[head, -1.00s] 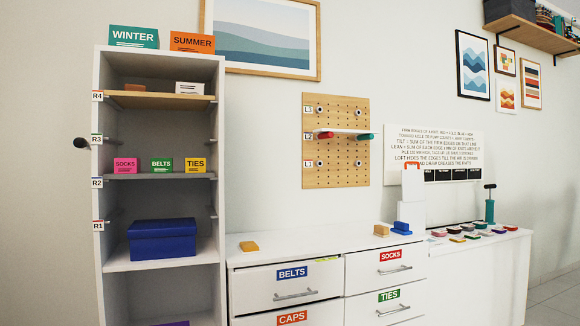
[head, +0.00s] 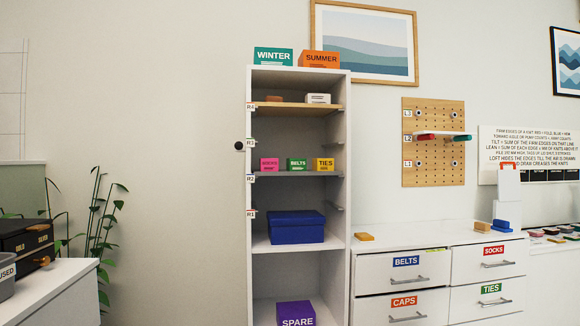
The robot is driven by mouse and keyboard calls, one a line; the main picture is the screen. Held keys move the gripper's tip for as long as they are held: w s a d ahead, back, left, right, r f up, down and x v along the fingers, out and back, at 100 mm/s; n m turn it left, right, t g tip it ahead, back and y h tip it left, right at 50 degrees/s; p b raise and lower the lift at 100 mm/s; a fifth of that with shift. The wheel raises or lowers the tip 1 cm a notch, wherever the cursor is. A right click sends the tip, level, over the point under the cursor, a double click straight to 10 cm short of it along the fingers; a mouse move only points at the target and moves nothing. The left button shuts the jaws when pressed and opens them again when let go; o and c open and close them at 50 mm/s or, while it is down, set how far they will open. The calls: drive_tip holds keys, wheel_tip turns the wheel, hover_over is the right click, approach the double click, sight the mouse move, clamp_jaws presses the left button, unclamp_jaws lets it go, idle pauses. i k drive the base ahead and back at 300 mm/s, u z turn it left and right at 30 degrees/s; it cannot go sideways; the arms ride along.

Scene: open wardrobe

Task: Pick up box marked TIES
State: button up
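The yellow box marked TIES (head: 323,164) stands on the middle shelf (head: 330,174) of the open white wardrobe, at the right end of a row. The green BELTS box (head: 297,164) is just left of it, and the pink SOCKS box (head: 270,164) is left of that. A drawer on the right also bears a TIES label (head: 490,288). My gripper does not show in the head view.
A blue lidded box (head: 296,229) sits on the shelf below, and a purple SPARE box (head: 296,313) lower down. WINTER (head: 273,57) and SUMMER (head: 319,60) boxes stand on top. A white drawer unit (head: 400,280) adjoins the wardrobe's right side.

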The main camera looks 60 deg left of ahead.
sight(318, 164)
drive_tip(key=k, duration=0.55)
drive_tip(key=u, duration=1.9)
drive_tip(key=i, duration=0.5)
drive_tip(key=u, duration=0.5)
drive_tip(key=i, duration=0.85)
drive_tip(key=u, duration=0.5)
drive_tip(key=i, duration=0.9)
drive_tip(key=z, duration=0.3)
